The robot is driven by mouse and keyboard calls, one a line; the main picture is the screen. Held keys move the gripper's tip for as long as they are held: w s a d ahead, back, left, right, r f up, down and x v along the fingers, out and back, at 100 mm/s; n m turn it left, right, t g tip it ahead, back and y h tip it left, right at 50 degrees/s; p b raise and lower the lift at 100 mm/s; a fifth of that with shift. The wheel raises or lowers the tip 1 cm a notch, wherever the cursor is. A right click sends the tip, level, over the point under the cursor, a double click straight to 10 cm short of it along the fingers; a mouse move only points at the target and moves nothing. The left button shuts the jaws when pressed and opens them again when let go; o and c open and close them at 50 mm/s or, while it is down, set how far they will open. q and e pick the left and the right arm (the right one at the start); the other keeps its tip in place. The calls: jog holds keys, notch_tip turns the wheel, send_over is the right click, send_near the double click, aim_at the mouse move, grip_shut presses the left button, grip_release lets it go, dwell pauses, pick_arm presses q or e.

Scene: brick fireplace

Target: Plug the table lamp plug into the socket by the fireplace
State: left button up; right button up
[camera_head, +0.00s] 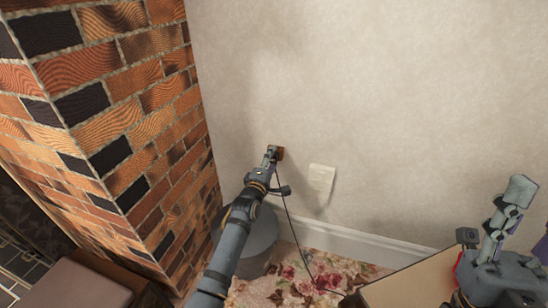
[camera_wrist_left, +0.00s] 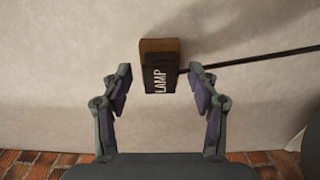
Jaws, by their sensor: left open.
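The black plug, labelled LAMP (camera_wrist_left: 160,78), sits against the front of the brown wooden socket block (camera_wrist_left: 160,45) on the wall. Its dark cable leaves to the right. My left gripper (camera_wrist_left: 161,84) is open, with one finger on each side of the plug and a visible gap to both. In the head view my left gripper (camera_head: 271,155) is at the brown socket block (camera_head: 280,152), and the plug is hidden by it. The dark cable (camera_head: 289,217) hangs down towards the rug. My right gripper (camera_head: 515,200) is at the right edge; its jaws are unclear. The lamp itself is not recognisable.
A white wall plate (camera_head: 321,178) is right of the socket. The brick fireplace (camera_head: 120,110) stands to the left. A grey round object (camera_head: 262,240) stands below my left arm. A floral rug (camera_head: 300,275) and a tan surface (camera_head: 415,280) lie lower right.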

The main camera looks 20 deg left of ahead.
aim_at(272, 160)
pick_arm(q)
jog(key=shift+p, duration=0.65)
dwell(0.9)
jog(key=shift+c, duration=0.5)
grip_shut()
jog(key=shift+s+p, duration=0.5)
jog(key=shift+s, duration=1.05)
jog(key=shift+s+a, duration=0.1)
jog(key=shift+s, duration=1.35)
